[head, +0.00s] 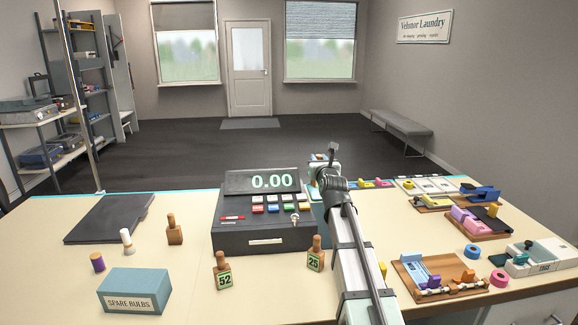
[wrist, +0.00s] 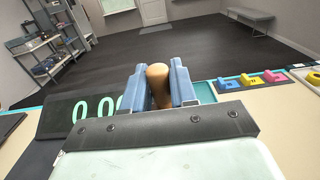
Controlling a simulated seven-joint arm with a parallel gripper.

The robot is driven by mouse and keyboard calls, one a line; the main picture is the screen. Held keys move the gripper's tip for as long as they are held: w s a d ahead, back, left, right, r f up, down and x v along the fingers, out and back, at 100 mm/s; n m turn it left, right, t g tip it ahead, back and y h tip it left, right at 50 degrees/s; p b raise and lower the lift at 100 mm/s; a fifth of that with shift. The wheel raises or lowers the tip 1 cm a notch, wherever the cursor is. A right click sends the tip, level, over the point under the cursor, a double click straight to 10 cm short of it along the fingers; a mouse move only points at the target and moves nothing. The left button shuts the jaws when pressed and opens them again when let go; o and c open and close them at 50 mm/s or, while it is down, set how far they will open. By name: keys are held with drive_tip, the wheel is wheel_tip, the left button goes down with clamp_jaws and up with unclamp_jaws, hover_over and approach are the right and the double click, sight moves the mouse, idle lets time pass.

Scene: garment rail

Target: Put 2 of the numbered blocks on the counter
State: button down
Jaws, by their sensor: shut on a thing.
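My gripper (wrist: 158,88) is shut on the brown wooden knob of a block (wrist: 158,76) in the wrist view. The lower part of this block and any number on it are hidden. In the head view my arm reaches over the counter (head: 190,275) to beyond the cash register, and the held block cannot be made out there. A block marked 52 (head: 223,272) and a block marked 25 (head: 316,255) stand upright in front of the register. Another wooden block (head: 174,231) stands to the left, with no number showing.
The black cash register (head: 262,226) is in the middle of the counter. A "SPARE BULBS" box (head: 134,291), two spools and a dark flat mat (head: 108,218) are on the left. Trays, tape rolls and colored gadgets crowd the right. Bare counter lies at front left.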

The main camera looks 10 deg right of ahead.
drive_tip(key=d+h, duration=0.1)
drive_tip(key=d, duration=0.4)
wheel_tip(320, 180, down, 13)
drive_tip(key=shift+f+m, duration=0.2)
drive_tip(key=shift+m, duration=0.1)
idle(0.5)
drive_tip(key=c, duration=0.8)
unclamp_jaws()
drive_tip(key=s, duration=0.9)
drive_tip(key=s+a, duration=0.1)
drive_tip(key=s, duration=0.3)
drive_tip(key=shift+s, duration=0.4)
